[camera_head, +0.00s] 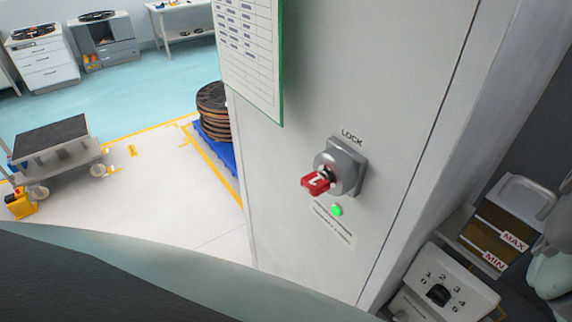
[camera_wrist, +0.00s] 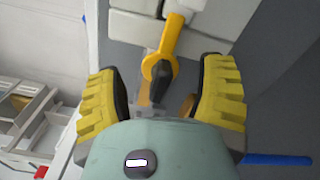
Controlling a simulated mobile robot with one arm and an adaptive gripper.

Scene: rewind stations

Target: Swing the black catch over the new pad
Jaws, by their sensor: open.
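In the wrist view my gripper (camera_wrist: 162,80) is open, its two yellow ribbed fingers wide apart. A small black tapered piece (camera_wrist: 160,76), which may be the black catch, shows between the fingers. It sits at the ring end of a yellow lever (camera_wrist: 169,40) that reaches up in the picture. The fingers stand on either side of the black piece, with visible gaps. Pale blocks (camera_wrist: 138,24) lie beyond the lever; I cannot tell whether one is the new pad. The head view does not show the catch or pad clearly.
A grey cabinet (camera_head: 300,220) fills the middle of the head view, with a red key (camera_head: 316,183) in its lock and a green light (camera_head: 337,210). A numbered dial (camera_head: 438,294) and a MIN/MAX reservoir (camera_head: 490,235) are at right. A blue rod (camera_wrist: 278,160) shows in the wrist view.

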